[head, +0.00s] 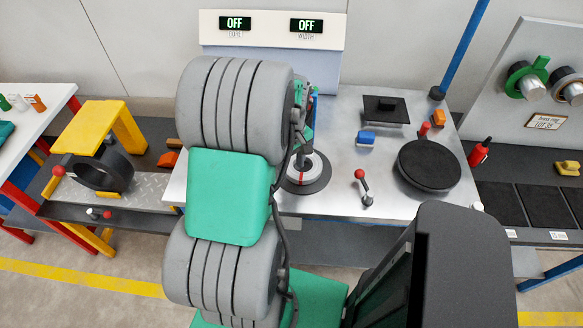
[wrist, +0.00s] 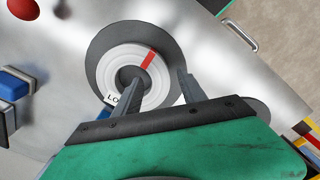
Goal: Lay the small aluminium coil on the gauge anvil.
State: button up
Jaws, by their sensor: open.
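The small aluminium coil (wrist: 118,60) is a pale silver ring with a red band and a partly hidden label. It lies flat on a dark grey round disc (wrist: 101,43). In the head view the coil (head: 313,172) shows behind my arm, on the same disc. My gripper (wrist: 157,78) is open above it, with one finger over the bore side and the other at the outer right side. I cannot tell whether the fingers touch it. I cannot tell for certain which piece is the gauge anvil; a black round plate (head: 430,166) lies to the right on the steel bench (head: 335,205).
A blue block (head: 366,137), a red-knobbed lever (head: 364,186) and a black square plate (head: 385,110) stand on the bench. Two displays on the back panel (head: 272,33) read OFF. A dark coil (head: 103,172) sits under a yellow frame (head: 103,122) at left.

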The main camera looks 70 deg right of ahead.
notch_tip(320, 180, up, 11)
jog(key=w+a+r+n+t+h, duration=0.1)
jog(key=w+a+r+n, duration=0.2)
jog(key=w+a, duration=1.5)
jog(key=w+a+n+t, duration=0.1)
jog(key=w+a, duration=0.1)
jog(key=a, duration=0.9)
jog(key=w+a+n+t+y, duration=0.1)
jog(key=w+a+n, duration=0.1)
jog(key=a, duration=0.8)
jog(key=shift+w+a+r+n+b, duration=0.25)
jog(key=shift+w+a+n+b, duration=0.1)
jog(key=shift+w, duration=0.15)
jog(key=shift+c, duration=0.4)
